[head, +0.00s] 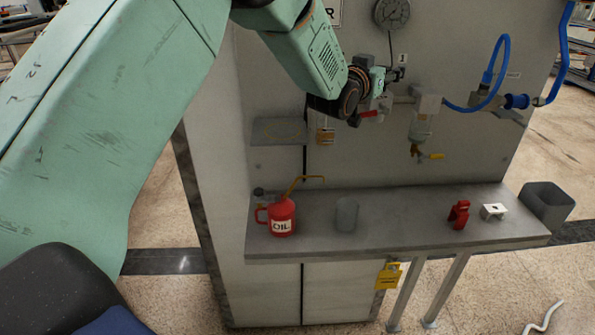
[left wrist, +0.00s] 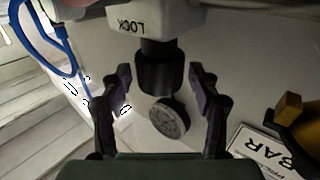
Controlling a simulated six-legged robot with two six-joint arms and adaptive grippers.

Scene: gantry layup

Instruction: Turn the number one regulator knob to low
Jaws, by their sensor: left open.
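The regulator knob (left wrist: 157,72) is a dark ridged cylinder under a pale housing (left wrist: 130,20) printed with LOCK, upside down in the left wrist view. My left gripper (left wrist: 158,82) is open, with one finger on each side of the knob; I cannot tell whether the fingers touch it. In the head view the left gripper (head: 378,82) is at the wall panel, just below and left of a small tag reading 1 (head: 402,58). The knob is largely hidden there by the gripper. The knob's setting cannot be read. My right gripper is not in view.
A red valve handle (head: 366,116) is just below the gripper. A filter bowl (head: 420,128), yellow handle (head: 437,156) and blue hose (head: 490,88) are to the right. The bench (head: 400,208) below holds a red oil can (head: 282,218), grey cup (head: 347,213) and red part (head: 459,213).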

